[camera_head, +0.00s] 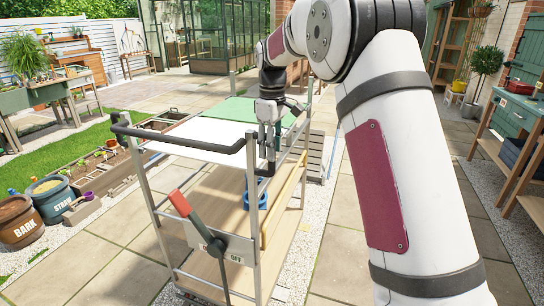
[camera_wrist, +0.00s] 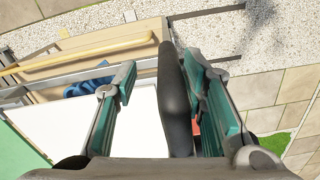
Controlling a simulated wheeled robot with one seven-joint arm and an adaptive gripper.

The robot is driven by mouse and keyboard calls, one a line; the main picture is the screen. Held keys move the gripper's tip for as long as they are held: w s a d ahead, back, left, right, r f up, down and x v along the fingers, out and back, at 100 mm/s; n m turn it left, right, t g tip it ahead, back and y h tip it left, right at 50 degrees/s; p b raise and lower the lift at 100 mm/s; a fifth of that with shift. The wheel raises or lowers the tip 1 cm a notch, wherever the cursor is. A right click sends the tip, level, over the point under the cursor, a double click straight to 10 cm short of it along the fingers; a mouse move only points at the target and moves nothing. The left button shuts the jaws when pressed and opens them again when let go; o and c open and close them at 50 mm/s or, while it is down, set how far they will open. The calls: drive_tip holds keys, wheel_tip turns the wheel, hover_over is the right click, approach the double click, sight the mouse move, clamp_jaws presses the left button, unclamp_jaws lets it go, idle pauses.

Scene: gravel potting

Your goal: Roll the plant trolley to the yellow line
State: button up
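The plant trolley (camera_head: 190,136) stands in front of me, with a metal frame, a white and green top and a wooden lower shelf. Its black handle bar (camera_head: 180,147) runs along the near end and bends at the right corner. A red-gripped lever (camera_head: 180,203) sits by a plate marked OFF. My gripper (camera_head: 269,150) is at the handle's right corner. In the wrist view the handle (camera_wrist: 174,95) lies between the fingers of my gripper (camera_wrist: 160,65), close to the right finger. A gap shows between the handle and the left finger. I see no yellow line on the ground.
A blue object (camera_head: 254,192) is on the trolley's lower shelf. Bins marked BARK (camera_head: 20,222) and STRAW (camera_head: 54,200) and a planting bed (camera_head: 105,170) lie left. A green bench (camera_head: 515,118) stands right. Paving (camera_head: 340,262) is open beside the trolley.

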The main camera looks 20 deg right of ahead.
wheel_tip(320, 180, up, 8)
drive_tip(key=shift+r, duration=0.3)
idle(0.3)
drive_tip(key=shift+s+r, duration=0.1)
drive_tip(key=s+a+r+m+t+p, duration=0.15)
drive_tip(key=s+r, duration=0.25)
drive_tip(key=s, duration=0.7)
drive_tip(key=s+a+r+m+t+p, duration=0.15)
drive_tip(key=s+r, duration=0.25)
drive_tip(key=s, duration=0.7)
drive_tip(key=s+a+f+m+p, duration=0.1)
drive_tip(key=s+f, duration=0.3)
drive_tip(key=s, duration=0.6)
drive_tip(key=s+a+f+m+t+p, duration=0.1)
drive_tip(key=s+f+m, duration=0.2)
drive_tip(key=s, duration=0.6)
drive_tip(key=shift+s+f+m, duration=0.3)
drive_tip(key=shift+s+f, duration=0.05)
drive_tip(key=shift+s, duration=0.05)
